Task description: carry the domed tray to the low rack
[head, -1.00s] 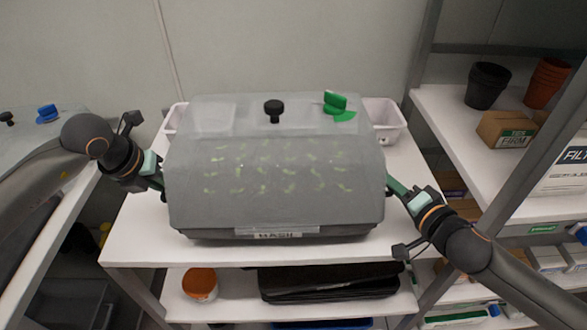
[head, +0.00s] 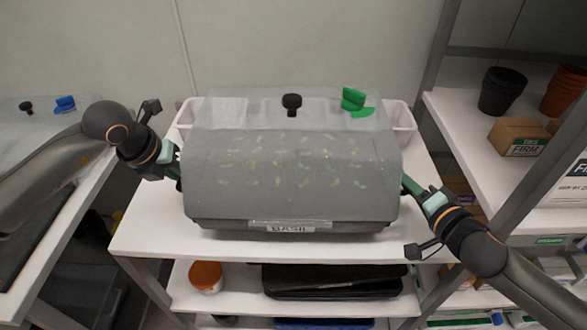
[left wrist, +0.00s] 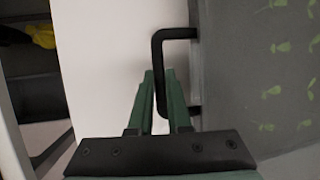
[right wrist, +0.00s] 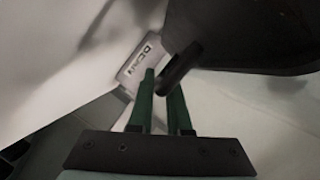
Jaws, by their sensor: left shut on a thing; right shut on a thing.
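The domed tray (head: 290,185) has a clear grey dome over rows of green seedlings, a dark base and a BASIL label. A black knob and a green vent are on its top. It is over the white top shelf (head: 150,235) in front of me, and I cannot tell whether its base touches it. My left gripper (head: 174,172) is shut on its left handle, a black loop (left wrist: 158,60) in the left wrist view. My right gripper (head: 408,186) is shut on its right handle, which shows in the right wrist view (right wrist: 180,68). Which unit is the low rack is unclear.
A white bin (head: 402,115) stands behind the tray. Below are an orange-lidded tub (head: 205,277) and dark trays (head: 335,280). The right shelving holds pots (head: 502,92) and a box (head: 520,137), with a grey post (head: 440,55) nearby. Another unit stands at left.

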